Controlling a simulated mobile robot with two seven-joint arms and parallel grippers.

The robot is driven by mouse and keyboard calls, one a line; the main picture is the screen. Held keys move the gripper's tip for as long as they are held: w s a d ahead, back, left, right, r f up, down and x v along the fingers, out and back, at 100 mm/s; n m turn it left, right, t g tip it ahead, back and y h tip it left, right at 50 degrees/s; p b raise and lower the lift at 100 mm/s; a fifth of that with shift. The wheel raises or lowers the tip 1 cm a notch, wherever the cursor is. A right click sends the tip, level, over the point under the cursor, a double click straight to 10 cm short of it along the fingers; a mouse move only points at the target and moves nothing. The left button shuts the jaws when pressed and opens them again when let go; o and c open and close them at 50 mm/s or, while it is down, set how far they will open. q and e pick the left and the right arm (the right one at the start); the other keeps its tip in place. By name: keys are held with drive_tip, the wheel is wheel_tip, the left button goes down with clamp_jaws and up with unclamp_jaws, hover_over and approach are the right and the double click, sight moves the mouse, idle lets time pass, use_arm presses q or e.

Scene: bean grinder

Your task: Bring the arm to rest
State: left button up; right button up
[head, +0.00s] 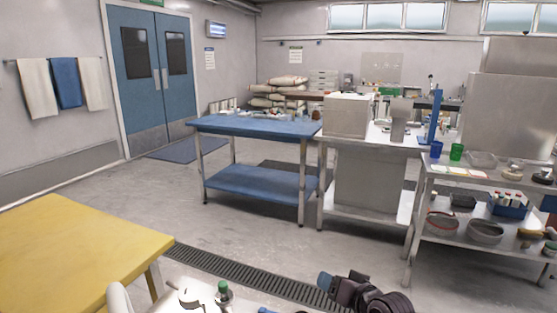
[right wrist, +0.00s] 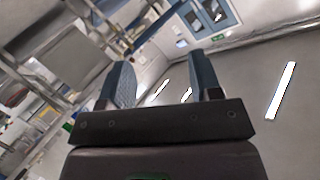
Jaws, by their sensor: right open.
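My right gripper (head: 327,281) shows at the bottom edge of the head view, right of centre, with its dark wrist beside it and blue fingertips pointing left. In the right wrist view the right gripper (right wrist: 165,75) has its two blue fingers wide apart, with nothing between them. It is open and touches nothing that I can see. My left gripper is not in view.
A yellow table (head: 75,245) stands at the near left. A blue two-level table (head: 255,127) and a steel shelf unit (head: 480,187) with containers stand farther back. Blue double doors (head: 150,75) are at the back left. The floor (head: 150,185) between the tables is open.

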use_arm(q)
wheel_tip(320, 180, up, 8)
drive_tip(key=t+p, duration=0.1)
drive_tip(key=p, duration=0.5)
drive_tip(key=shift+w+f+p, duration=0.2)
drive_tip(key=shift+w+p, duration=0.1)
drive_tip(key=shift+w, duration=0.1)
use_arm(e)
drive_tip(key=s+d+f+h, duration=0.2)
drive_tip(key=s+d+f, duration=0.1)
drive_tip(key=s, duration=1)
drive_tip(key=s+d+f+n+h, duration=0.1)
drive_tip(key=s+d+f+h, duration=0.2)
drive_tip(key=s, duration=1.1)
drive_tip(key=s+d+f+g+h, duration=0.1)
drive_tip(key=s+d+f+h, duration=0.1)
drive_tip(key=s+d, duration=0.5)
drive_tip(key=s+f, duration=0.1)
drive_tip(key=s, duration=0.5)
drive_tip(key=shift+s+d+f+n, duration=0.2)
drive_tip(key=shift+s+d+n, duration=0.05)
drive_tip(key=shift+d+n, duration=0.15)
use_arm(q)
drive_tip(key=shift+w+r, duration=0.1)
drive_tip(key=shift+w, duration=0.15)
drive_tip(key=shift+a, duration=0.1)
